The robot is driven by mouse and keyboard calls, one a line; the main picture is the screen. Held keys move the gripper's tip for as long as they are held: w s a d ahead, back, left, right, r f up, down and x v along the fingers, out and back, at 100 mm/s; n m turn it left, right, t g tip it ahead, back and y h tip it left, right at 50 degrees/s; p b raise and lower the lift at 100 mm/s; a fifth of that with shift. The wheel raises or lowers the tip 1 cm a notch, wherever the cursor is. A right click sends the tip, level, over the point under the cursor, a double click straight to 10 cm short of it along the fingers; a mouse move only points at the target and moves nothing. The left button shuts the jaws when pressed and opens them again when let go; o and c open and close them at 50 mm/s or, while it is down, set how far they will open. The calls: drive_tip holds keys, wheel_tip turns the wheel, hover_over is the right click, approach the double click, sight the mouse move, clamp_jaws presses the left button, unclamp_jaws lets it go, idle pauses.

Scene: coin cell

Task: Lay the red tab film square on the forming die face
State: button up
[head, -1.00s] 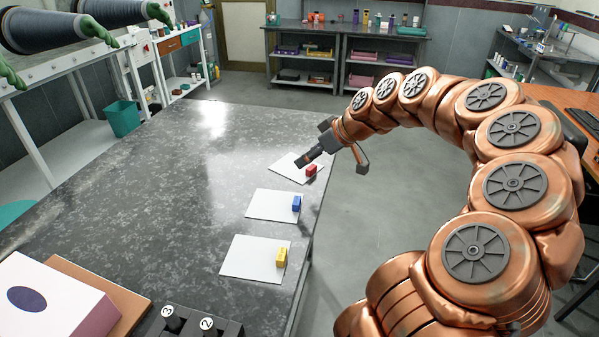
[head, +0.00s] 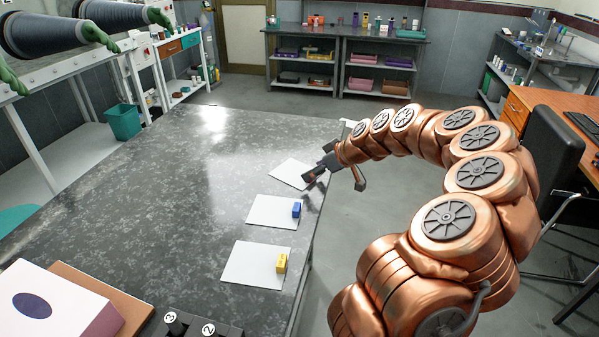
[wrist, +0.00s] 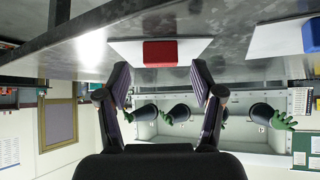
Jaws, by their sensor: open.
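The red tab (wrist: 160,53) stands on the edge of a white film square (head: 290,173) at the tabletop's right edge. In the wrist view the red tab lies ahead, between my fingers' lines and apart from them. In the head view my gripper (head: 315,172) hides the red tab. My gripper is open and empty, shown also in the wrist view (wrist: 161,72). A pale pink-white block (head: 75,308) with a dark oval (head: 32,305) on its top, possibly the forming die, sits at the near left.
A white square (head: 268,212) with a blue tab (head: 296,209) and another (head: 250,264) with a yellow tab (head: 282,263) lie nearer. A dark block with numbered knobs (head: 190,328) is at the front. The grey table (head: 150,200) is bare in the middle.

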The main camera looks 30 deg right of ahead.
drive_tip(key=shift+x, duration=0.9)
drive_tip(key=shift+c, duration=0.2)
drive_tip(key=c, duration=1.1)
drive_tip(key=shift+o, duration=0.2)
drive_tip(key=shift+r, duration=0.1)
drive_tip(key=shift+r+b, duration=0.55)
drive_tip(key=shift+r, duration=0.85)
drive_tip(key=shift+s+r, duration=0.15)
drive_tip(key=shift+r, duration=0.15)
drive_tip(key=s+a+r+b, duration=0.1)
drive_tip(key=s+b, duration=0.3)
drive_tip(key=s, duration=1.1)
drive_tip(key=shift+s+a+r, duration=0.25)
drive_tip(key=shift+s+a, duration=0.05)
drive_tip(key=shift+s, duration=0.05)
